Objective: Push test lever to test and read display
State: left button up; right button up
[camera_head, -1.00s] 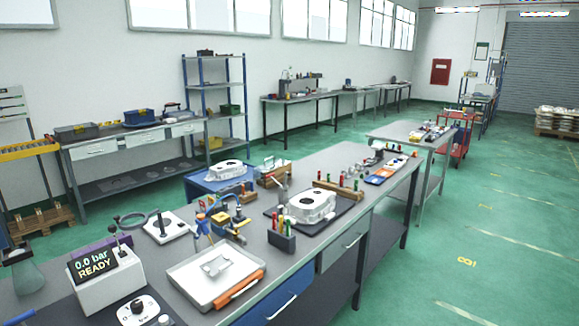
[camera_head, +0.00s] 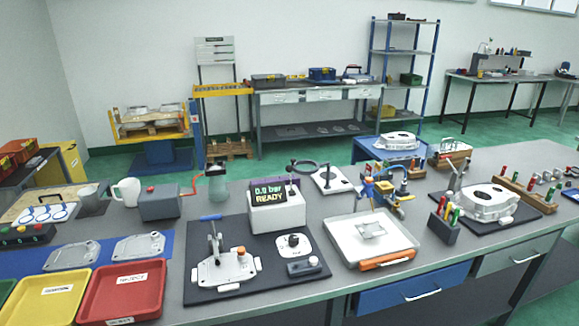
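The tester (camera_head: 277,217) is a white box on a dark mat on the bench. Its black display (camera_head: 276,193) reads "0.0 bar READY". In front of the tester, a casting (camera_head: 228,268) sits on the mat beneath an upright clamp handle (camera_head: 213,230). Right of it are a white plate with a round black knob (camera_head: 293,241) and a small grey block (camera_head: 304,267). Neither gripper shows in view.
Red (camera_head: 123,291) and yellow (camera_head: 48,297) trays lie at the left front. A white tray with an orange-handled tool (camera_head: 388,260) lies right of the mat. A grey box with a red button (camera_head: 159,202) and a greenish bottle (camera_head: 217,185) stand behind.

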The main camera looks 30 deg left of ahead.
aim_at(288, 168)
jog(key=u, duration=0.6)
jog(key=i+l+u, duration=0.3)
jog(key=u, duration=0.15)
jog(key=i+l+u, duration=0.25)
jog(key=l+u, duration=0.25)
jog(key=i+l, duration=0.15)
jog(key=l, duration=0.2)
jog(key=i+l, duration=0.15)
jog(key=l, duration=0.2)
jog(key=i+l+u, duration=0.1)
jog(key=l, duration=0.25)
